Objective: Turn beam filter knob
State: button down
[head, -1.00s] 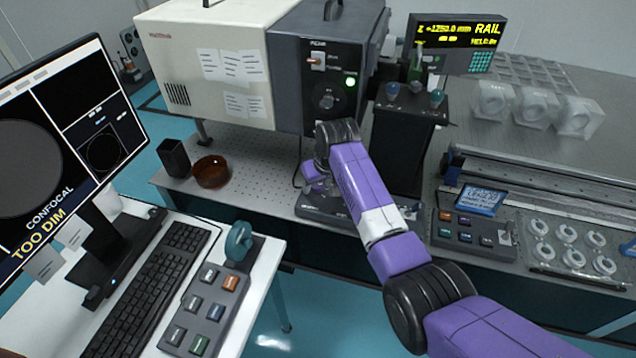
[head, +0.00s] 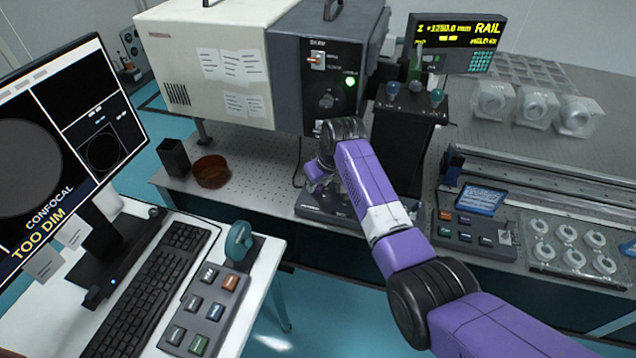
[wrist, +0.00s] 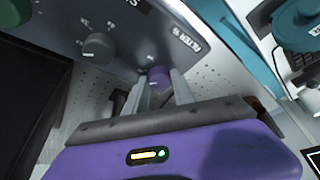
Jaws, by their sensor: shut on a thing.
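In the wrist view, a purple knob (wrist: 157,76) sits on a dark panel (wrist: 60,22) beside a label reading "FILTER %". My gripper (wrist: 158,87) has one finger on each side of this knob and is shut on it. The knob's pointer and setting are too small to read. A grey knob (wrist: 100,47) is on the same panel, to the left. In the head view, my gripper (head: 315,172) is low in front of the dark front of the cabinet (head: 290,80), and my wrist hides the filter knob there.
A monitor (head: 35,150) at the left reads "CONFOCAL" and "TOO DIM". A brown bowl (head: 211,172) and a black cup (head: 173,157) stand left of my gripper. A black box (head: 400,150) stands close to its right. A rail display (head: 455,42) is at the back.

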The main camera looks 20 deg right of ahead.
jog(key=n+y+b, duration=0.1)
jog(key=n, duration=0.1)
jog(key=n+b, duration=0.1)
jog(key=n, duration=0.2)
jog(key=shift+w+d+f+g+y+b, duration=0.1)
jog(key=shift+d+f+g+y+b, duration=0.1)
jog(key=shift+g+y+b, duration=0.15)
jog(key=n+b, duration=0.2)
jog(key=shift+n+g+y, duration=0.3)
jog(key=shift+g+y, duration=0.05)
jog(key=shift+w+r+n+g+b, duration=0.15)
jog(key=shift+n+g+b, duration=0.25)
jog(key=shift+n+b, duration=0.85)
jog(key=shift+y, duration=0.3)
jog(key=c, duration=1.1)
grip_release()
jog(key=shift+o, duration=0.2)
jog(key=shift+r, duration=0.1)
jog(key=v, duration=0.7)
jog(key=shift+d+r+b, duration=0.15)
jog(key=shift+r+b, duration=0.15)
jog(key=shift+r, duration=0.05)
